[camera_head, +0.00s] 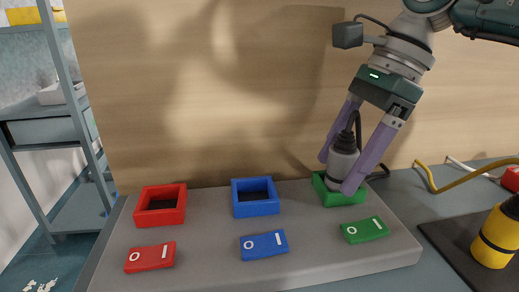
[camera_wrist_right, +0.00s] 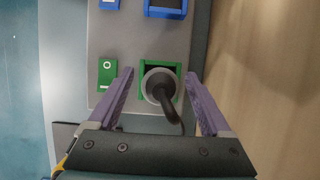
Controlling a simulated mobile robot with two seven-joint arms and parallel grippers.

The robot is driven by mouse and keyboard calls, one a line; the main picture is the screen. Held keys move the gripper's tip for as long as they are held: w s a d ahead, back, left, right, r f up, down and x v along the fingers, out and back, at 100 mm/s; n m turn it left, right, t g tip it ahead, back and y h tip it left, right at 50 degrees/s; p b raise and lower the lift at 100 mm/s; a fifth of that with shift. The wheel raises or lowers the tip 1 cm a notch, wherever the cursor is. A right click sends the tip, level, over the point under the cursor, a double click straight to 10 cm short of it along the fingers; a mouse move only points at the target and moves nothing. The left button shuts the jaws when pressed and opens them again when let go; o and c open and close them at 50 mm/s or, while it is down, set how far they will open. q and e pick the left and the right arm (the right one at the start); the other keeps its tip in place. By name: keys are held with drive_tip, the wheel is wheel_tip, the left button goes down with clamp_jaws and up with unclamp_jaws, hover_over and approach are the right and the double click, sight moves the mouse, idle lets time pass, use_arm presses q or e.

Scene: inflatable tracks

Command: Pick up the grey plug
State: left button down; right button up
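The grey plug (camera_head: 342,164) has a dark top and a black cable. It stands upright at the green square frame (camera_head: 361,196) at the right end of the grey board. My right gripper (camera_head: 338,173) points down over it, with one purple finger on each side. In the right wrist view the plug (camera_wrist_right: 158,86) lies between the open fingers of the right gripper (camera_wrist_right: 159,75), with a gap on both sides. The plug's lower end is hidden inside the green frame (camera_wrist_right: 176,67). My left gripper is not in view.
The grey board (camera_head: 210,225) also carries a red frame (camera_head: 142,217), a blue frame (camera_head: 255,209), and red, blue and green switches (camera_head: 365,230) in front. A yellow-and-black cylinder (camera_head: 494,240) stands on a dark mat at right. A wooden wall (camera_head: 220,90) rises close behind.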

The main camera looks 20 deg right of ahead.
clamp_jaws()
idle(0.5)
drive_tip(key=shift+r, duration=0.1)
